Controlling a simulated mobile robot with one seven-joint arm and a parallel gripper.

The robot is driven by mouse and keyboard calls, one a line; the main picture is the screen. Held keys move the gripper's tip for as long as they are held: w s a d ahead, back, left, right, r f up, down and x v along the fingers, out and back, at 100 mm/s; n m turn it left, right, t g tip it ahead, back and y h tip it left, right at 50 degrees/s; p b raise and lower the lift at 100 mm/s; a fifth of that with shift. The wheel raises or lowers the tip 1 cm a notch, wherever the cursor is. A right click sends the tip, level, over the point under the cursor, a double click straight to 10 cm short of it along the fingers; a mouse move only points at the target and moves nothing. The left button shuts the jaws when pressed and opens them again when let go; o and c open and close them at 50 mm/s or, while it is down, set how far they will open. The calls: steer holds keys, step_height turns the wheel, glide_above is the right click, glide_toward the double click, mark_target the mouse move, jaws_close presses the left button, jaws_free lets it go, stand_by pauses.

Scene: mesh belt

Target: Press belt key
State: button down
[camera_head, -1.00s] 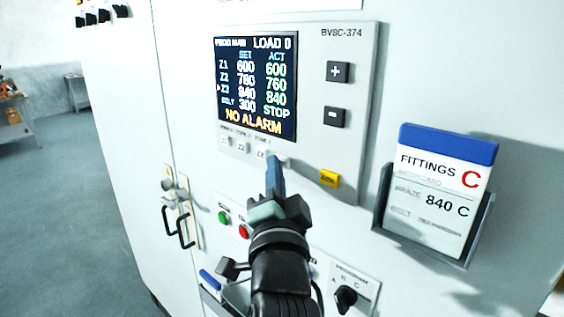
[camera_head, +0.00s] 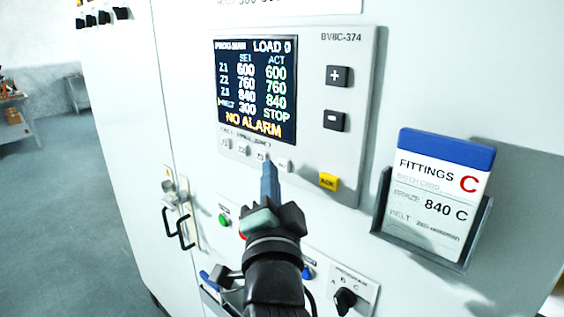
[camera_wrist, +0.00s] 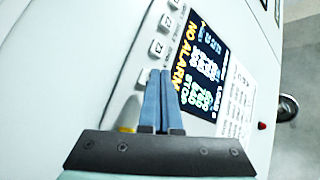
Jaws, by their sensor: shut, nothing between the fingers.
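The belt key (camera_head: 284,165) is the pale rightmost key in the row under the display. It also shows in the wrist view (camera_wrist: 143,78), just left of my fingertips. My gripper (camera_head: 268,167) is shut and empty, its blue fingers together, pointing at the panel just left of and beside the belt key. In the wrist view the fingertips (camera_wrist: 160,74) look close to the key row; I cannot tell whether they touch the panel. The display (camera_head: 256,90) shows the pointer at the BELT row, 300, STOP, and NO ALARM.
Keys Z1, Z2 and Z3 (camera_head: 261,156) sit to the left. Plus (camera_head: 339,76) and minus (camera_head: 336,121) keys and a yellow key (camera_head: 328,181) are to the right. A card holder (camera_head: 431,246) with a FITTINGS C card (camera_head: 440,185) juts out at right.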

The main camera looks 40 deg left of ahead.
steer(key=shift+s, duration=0.15)
steer(key=shift+s+a+p, duration=0.2)
steer(key=shift+s+p, duration=0.65)
steer(key=shift+s, duration=1.55)
